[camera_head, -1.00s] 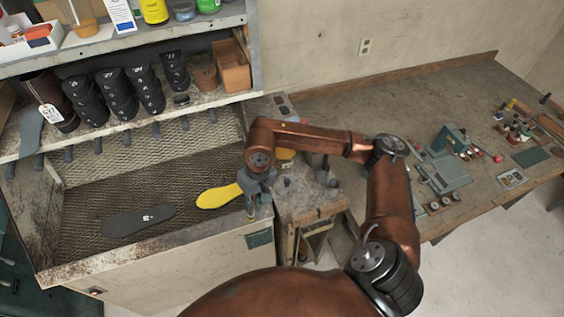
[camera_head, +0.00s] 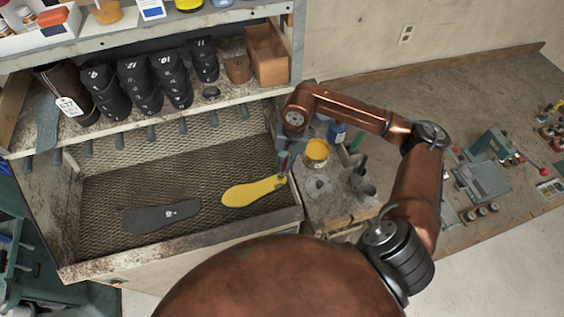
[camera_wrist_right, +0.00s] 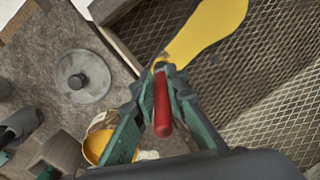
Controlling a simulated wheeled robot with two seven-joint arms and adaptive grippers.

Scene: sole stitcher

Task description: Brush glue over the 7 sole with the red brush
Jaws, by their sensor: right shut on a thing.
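My right gripper (camera_head: 284,150) is shut on the red brush (camera_head: 282,166), whose red handle (camera_wrist_right: 162,105) shows between the fingers in the right wrist view. The brush points down at the right end of a yellow sole (camera_head: 253,191). I cannot tell whether its bristles touch that sole. The yellow sole also shows in the right wrist view (camera_wrist_right: 207,32). A dark grey sole (camera_head: 150,219) with a small white mark, too small to read surely, lies to its left on the mesh. My left gripper is not in view.
A pot with yellow contents (camera_head: 317,150) stands on the side bench right of the gripper. A round grey lid-like disc (camera_head: 319,185) lies near it. A shelf (camera_head: 130,127) with stacked black numbered forms overhangs the mesh bed. The bed has a raised front edge (camera_head: 180,247).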

